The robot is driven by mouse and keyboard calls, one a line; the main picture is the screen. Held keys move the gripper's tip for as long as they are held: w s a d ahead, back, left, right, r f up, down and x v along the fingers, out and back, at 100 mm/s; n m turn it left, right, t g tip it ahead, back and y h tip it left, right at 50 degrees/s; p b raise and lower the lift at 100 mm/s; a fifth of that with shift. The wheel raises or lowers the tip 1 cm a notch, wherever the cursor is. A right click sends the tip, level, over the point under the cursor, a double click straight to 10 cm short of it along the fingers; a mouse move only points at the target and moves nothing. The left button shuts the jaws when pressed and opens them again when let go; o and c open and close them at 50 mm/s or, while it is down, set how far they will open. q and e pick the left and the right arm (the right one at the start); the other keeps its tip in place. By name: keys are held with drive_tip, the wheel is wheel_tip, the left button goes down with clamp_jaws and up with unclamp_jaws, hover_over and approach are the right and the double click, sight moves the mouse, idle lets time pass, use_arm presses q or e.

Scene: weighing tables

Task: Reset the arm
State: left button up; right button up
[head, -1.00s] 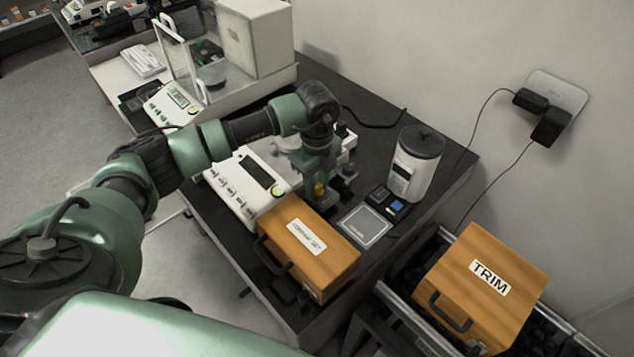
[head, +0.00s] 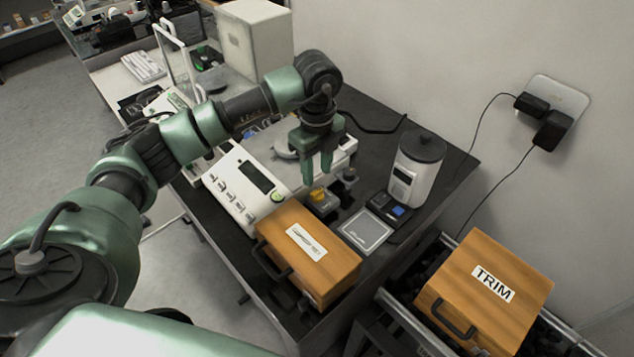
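My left arm reaches in from the left across the black weighing table. My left gripper (head: 318,179) points down, with its two green fingers apart and a gap between them. It is above and just behind a small yellow-topped object (head: 318,196) on the table. Nothing shows between the fingers. My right gripper is not in view.
A balance with a white keypad front (head: 240,190) stands left of the gripper. A wooden box (head: 325,268) is in front, and a box marked TRIM (head: 497,258) is lower right. A white canister (head: 418,165) and a pale square plate (head: 366,231) are to the right.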

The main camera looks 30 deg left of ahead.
use_arm(q)
drive_tip(key=shift+r, duration=0.6)
